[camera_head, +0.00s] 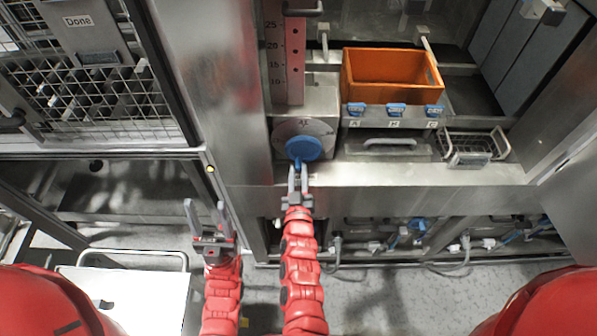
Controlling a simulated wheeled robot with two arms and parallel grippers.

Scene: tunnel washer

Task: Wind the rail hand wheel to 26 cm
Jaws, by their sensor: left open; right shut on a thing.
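The rail hand wheel (304,149) is a blue disc on a round grey dial plate (322,129), on the front of a metal housing. A small blue grip sticks out at its lower edge. My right gripper (298,176) is shut on that grip from below. Above the wheel stands a red upright scale (294,65), marked 10, 15, 20 and 25. A dark bar (302,11) crosses the top of the scale near the picture's edge; its exact reading cannot be told. My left gripper (205,213) is open and empty, lower left of the wheel, in front of the metal cabinet.
An orange bin (391,75) stands right of the scale, above several blue clips labelled with letters. A wire basket (472,147) sits further right. A wire-mesh cage (100,100) with a "Done" sign (77,21) is at left. A white cart (130,295) stands lower left.

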